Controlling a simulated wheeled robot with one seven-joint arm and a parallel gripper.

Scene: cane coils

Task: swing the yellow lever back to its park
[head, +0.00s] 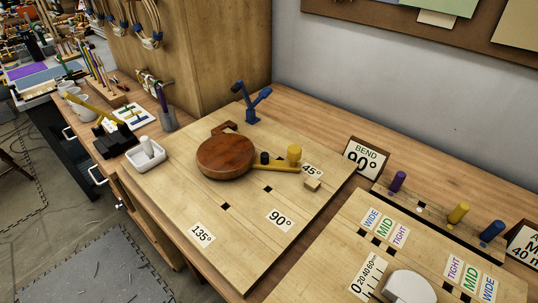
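The yellow lever (272,168) reaches right from beside the round reddish-brown wooden disc (226,157) on the light wooden board (175,185). An upright yellow knob (294,153) stands near its outer end, and a short black peg (264,157) stands beside the lever, close to the disc. The lever's outer end is close to the 45° label (313,171). A small wooden block (313,184) lies just in front of that label. No part is marked as the park. My gripper is not in view.
Labels 90° (279,220) and 135° (202,234) lie on the board's front part, which is otherwise clear. A blue clamp-like piece (251,104) stands behind the disc. A white mortar (146,155) sits left. Purple, yellow and blue pegs stand right, near the BEND 90° sign (365,159).

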